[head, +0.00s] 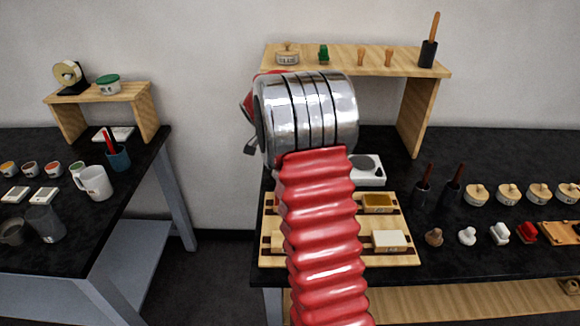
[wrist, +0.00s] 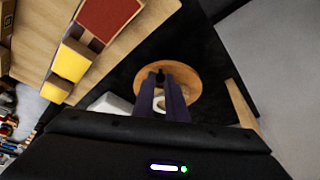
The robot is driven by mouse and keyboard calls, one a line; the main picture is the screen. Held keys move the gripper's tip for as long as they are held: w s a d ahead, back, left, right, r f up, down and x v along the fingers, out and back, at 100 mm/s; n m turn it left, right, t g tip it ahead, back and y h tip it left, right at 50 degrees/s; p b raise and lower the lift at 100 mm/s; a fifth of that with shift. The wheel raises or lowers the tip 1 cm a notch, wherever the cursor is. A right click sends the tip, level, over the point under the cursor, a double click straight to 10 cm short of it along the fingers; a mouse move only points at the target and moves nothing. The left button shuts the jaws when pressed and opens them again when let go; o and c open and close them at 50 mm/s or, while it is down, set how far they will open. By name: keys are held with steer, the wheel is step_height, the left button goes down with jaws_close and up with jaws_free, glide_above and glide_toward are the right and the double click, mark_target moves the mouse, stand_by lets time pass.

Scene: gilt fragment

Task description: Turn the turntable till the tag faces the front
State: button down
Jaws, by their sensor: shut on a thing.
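In the wrist view, the turntable is a round wooden disc (wrist: 190,88) lying on the dark tabletop. A pale, round-looking thing (wrist: 159,103) shows lower between the fingers, mostly covered. I cannot make out a tag or which way it faces. In the head view my red arm hides the turntable and the gripper.
In the wrist view a wooden tray (wrist: 135,38) with red and yellow blocks lies left of the disc. A second table (head: 125,215) stands left.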

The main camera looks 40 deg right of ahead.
steer(key=shift+w+a+m+g, duration=0.25)
steer(key=shift+w+m+g, duration=0.4)
steer(key=shift+m, duration=0.55)
steer(key=shift+w+m+g+y, duration=0.15)
steer(key=shift+w+m+g, duration=0.15)
steer(key=shift+w+m, duration=0.55)
steer(key=shift+w+m+g+y, duration=0.2)
steer(key=shift+w+m, duration=0.25)
steer(key=shift+m, duration=0.7)
steer(key=c, duration=1.8)
jaws_free()
steer(key=shift+o, duration=0.2)
steer(key=shift+d, duration=0.1)
steer(key=shift+r, duration=0.1)
steer(key=v, duration=1.3)
steer(key=shift+w+r, duration=0.15)
steer(key=shift+w, duration=0.1)
